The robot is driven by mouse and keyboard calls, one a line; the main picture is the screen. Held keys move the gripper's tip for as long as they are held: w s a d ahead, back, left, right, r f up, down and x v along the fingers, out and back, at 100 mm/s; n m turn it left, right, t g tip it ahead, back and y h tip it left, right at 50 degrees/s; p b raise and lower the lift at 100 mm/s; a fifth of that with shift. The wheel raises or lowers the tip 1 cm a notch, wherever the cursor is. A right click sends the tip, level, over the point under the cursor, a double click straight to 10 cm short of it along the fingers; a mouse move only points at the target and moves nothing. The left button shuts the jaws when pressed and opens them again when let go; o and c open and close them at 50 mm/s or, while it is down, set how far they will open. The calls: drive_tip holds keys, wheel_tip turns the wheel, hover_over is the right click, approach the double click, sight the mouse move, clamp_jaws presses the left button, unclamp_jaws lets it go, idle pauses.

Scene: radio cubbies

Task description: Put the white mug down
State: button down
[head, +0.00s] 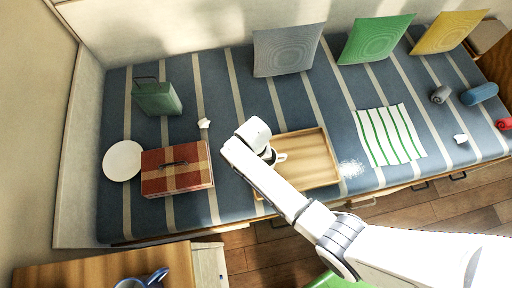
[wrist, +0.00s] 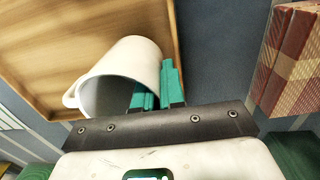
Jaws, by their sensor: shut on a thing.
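The white mug (wrist: 122,75) shows large in the wrist view, its open rim toward the camera and its handle at the left. My gripper (wrist: 158,88) has teal fingers shut on the mug's wall at its right side, one finger at the inside of the rim. In the head view the mug (head: 280,158) is mostly hidden by my wrist; its handle side shows. My gripper (head: 268,157) is at the left part of a wooden tray (head: 318,172), with the mug over the tray's floor. I cannot tell whether the mug touches the tray.
A red plaid box (head: 178,172) and a white plate (head: 122,160) lie left of the tray on the striped bench. A green case (head: 158,98) stands behind. Cushions (head: 287,50) line the back.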

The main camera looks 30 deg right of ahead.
drive_tip(key=shift+s+f, duration=0.1)
drive_tip(key=shift+f, duration=0.95)
drive_tip(key=shift+f, duration=0.15)
drive_tip(key=c, duration=1.2)
unclamp_jaws()
drive_tip(key=shift+c, duration=0.2)
wheel_tip(320, 180, up, 12)
drive_tip(key=shift+r+p, duration=0.15)
drive_tip(key=shift+p, duration=1)
